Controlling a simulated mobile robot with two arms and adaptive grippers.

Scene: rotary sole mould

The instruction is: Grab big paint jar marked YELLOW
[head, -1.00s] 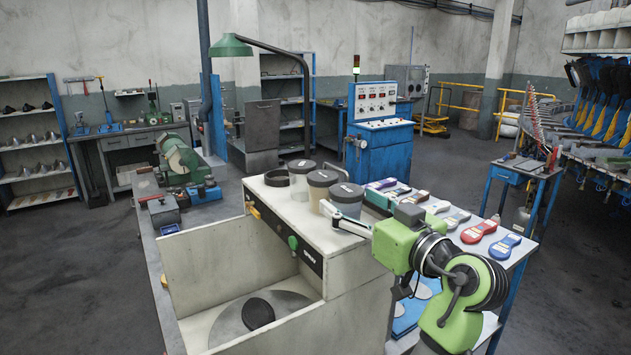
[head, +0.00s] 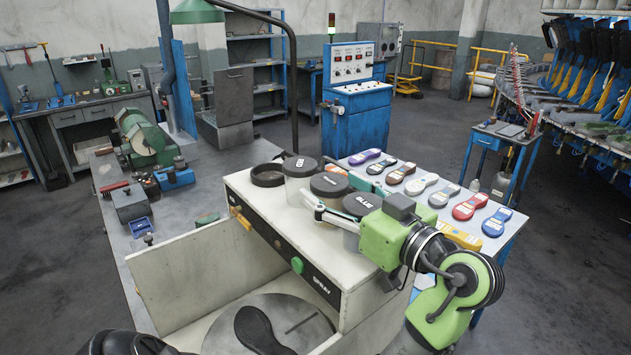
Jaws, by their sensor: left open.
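Several jars with dark lids stand in a row on the spray cabinet's top. The nearest jar (head: 351,240) has BLUE on its lid. A middle jar (head: 329,184) and a rear jar (head: 299,168) have light marks on their lids that I cannot read, so I cannot tell which says YELLOW. My left gripper (head: 311,203) has pale fingers and is open and empty. It appears in front of the middle and BLUE jars; I cannot tell whether it touches them. Its green wrist hides part of the BLUE jar. My right gripper is not identifiable in view.
A dark, round rim (head: 267,176) lies behind the jars. The spray cabinet (head: 285,260) has a low bay with a black sole (head: 262,331). A table with several coloured soles (head: 470,206) stands to the right. A blue control cabinet (head: 357,125) stands behind.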

